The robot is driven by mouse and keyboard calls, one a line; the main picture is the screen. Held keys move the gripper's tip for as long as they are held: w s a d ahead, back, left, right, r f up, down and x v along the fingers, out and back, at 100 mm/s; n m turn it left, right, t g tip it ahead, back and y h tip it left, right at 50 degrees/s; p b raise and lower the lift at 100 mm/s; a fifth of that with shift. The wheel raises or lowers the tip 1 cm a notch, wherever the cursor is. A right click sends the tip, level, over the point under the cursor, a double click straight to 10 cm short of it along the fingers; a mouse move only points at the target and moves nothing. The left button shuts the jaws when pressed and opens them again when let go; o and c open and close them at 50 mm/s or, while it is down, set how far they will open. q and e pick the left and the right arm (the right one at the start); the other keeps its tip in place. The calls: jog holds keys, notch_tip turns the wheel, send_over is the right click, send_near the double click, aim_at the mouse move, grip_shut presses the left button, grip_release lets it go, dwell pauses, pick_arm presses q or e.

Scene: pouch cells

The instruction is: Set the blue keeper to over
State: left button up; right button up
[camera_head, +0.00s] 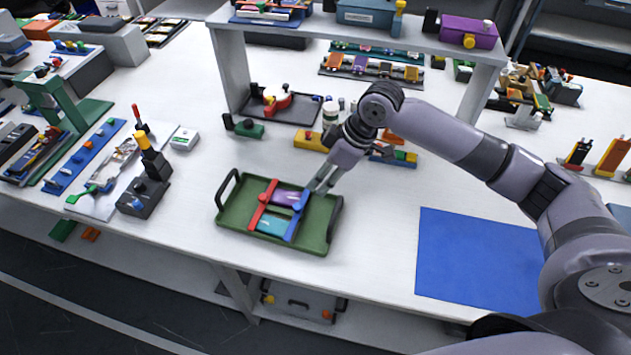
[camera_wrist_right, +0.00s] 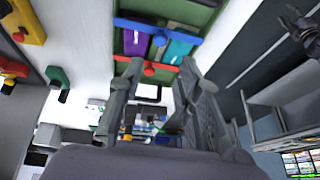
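A green tray (camera_head: 232,220) with black handles stands on the white table. A purple pouch cell (camera_head: 284,197) and a teal pouch cell (camera_head: 271,224) lie in it side by side. A red keeper (camera_head: 260,207) runs along their left ends and the blue keeper (camera_head: 296,222) along their right ends. In the right wrist view the blue keeper (camera_wrist_right: 195,35) and red keeper (camera_wrist_right: 160,70) show with the cells between them. My right gripper (camera_head: 318,188) is open and empty, fingertips close to the upper end of the blue keeper; contact cannot be told.
A blue mat (camera_head: 475,262) lies to the right of the tray. A dark post-like device (camera_head: 148,180) stands to the left. A raised shelf (camera_head: 350,33) with more parts stands behind. Small coloured blocks lie beneath it. The table's front edge is near the tray.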

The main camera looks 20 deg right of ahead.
aim_at(304, 201)
jog(key=d+f+m, duration=0.1)
jog(key=d+m, duration=0.1)
jog(key=d+f+m+t+y, duration=0.1)
jog(key=d+m, duration=0.1)
jog(key=m, duration=0.1)
jog(key=d+f+m, duration=0.1)
jog(key=d+m, duration=0.1)
jog(key=d, duration=0.1)
jog(key=shift+w+f+m+y, duration=0.25)
jog(key=shift+w+m+y, duration=0.05)
jog(key=shift+m+y, duration=0.1)
jog(key=c, duration=0.5)
jog(key=shift+w+f+t, duration=0.1)
jog(key=shift+t, duration=0.2)
jog(key=shift+c, duration=0.8)
jog(key=p+x, duration=0.2)
jog(key=x, duration=0.7)
jog(key=shift+w+a, duration=0.1)
jog(key=shift+a, duration=0.15)
grip_shut()
jog(key=shift+a+p, duration=1.1)
jog(key=shift+a, duration=0.15)
jog(key=shift+s+a+f+p, duration=0.1)
jog(key=shift+a+p, duration=0.05)
jog(key=shift+a, duration=0.25)
jog(key=shift+s+a+f+p, duration=0.1)
jog(key=shift+s+a+p, duration=0.05)
jog(key=shift+a, duration=0.25)
jog(key=shift+f, duration=0.1)
